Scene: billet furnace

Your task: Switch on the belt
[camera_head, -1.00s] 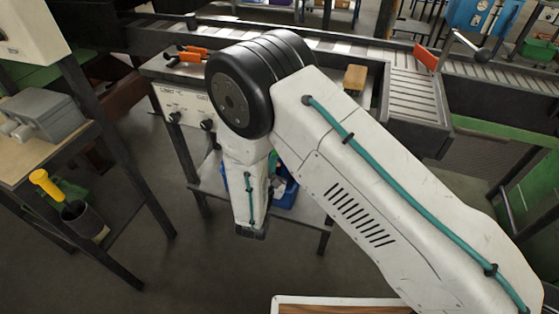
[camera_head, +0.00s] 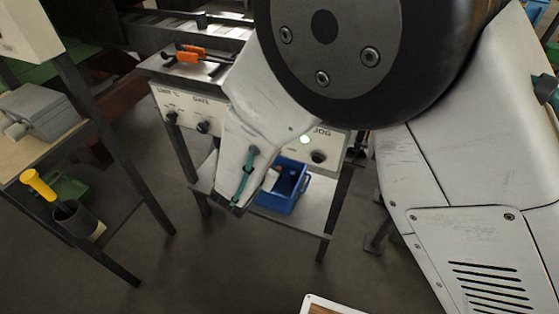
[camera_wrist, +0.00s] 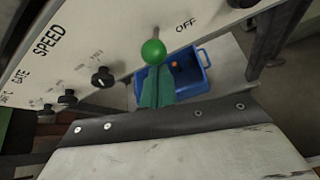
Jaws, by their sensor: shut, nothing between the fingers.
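In the wrist view a lever with a round green knob (camera_wrist: 153,52) stands out from the pale control panel (camera_wrist: 120,35). The word OFF is printed to the right of it. My gripper (camera_wrist: 156,74) has teal fingers, shut and empty, with the tips close to the knob. I cannot tell whether they touch it. Part of the belt conveyor (camera_head: 222,42) shows behind the panel's table.
Black dials (camera_wrist: 103,77) sit left of the lever, near the SPEED label. A blue bin (camera_head: 284,190) stands on the shelf below the panel. An orange-handled tool (camera_head: 191,54) lies on the table top. A side table (camera_head: 50,150) stands at the left.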

